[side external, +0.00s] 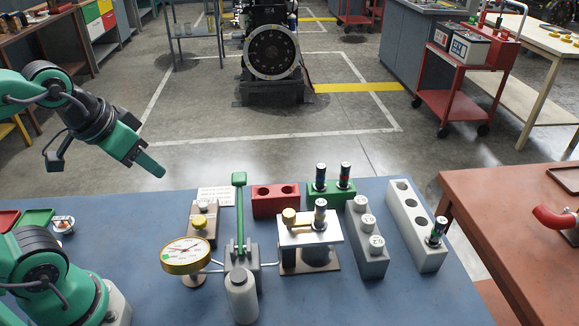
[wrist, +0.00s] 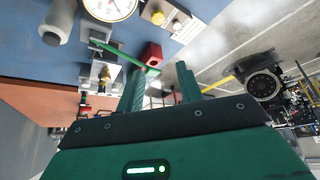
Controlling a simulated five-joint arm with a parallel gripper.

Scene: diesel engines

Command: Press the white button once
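A small beige box (side external: 203,228) stands near the left back of the blue table. It carries a yellow button (side external: 199,222) in front and a whitish button (side external: 204,205) behind it. In the wrist view the box (wrist: 163,18) shows at the top, with the yellow button (wrist: 157,17) and the pale button (wrist: 178,26). My gripper (side external: 152,168) is in the air to the left of the box and higher, apart from it. In the wrist view my gripper (wrist: 160,72) has its two green fingers spread with nothing between them.
A dial gauge (side external: 186,254), an upright green lever (side external: 239,215) and a grey bottle (side external: 241,298) stand beside the box. A red block (side external: 275,202), a green block (side external: 330,195) and a metal fixture (side external: 311,230) stand to the right. A white card (side external: 216,196) lies behind.

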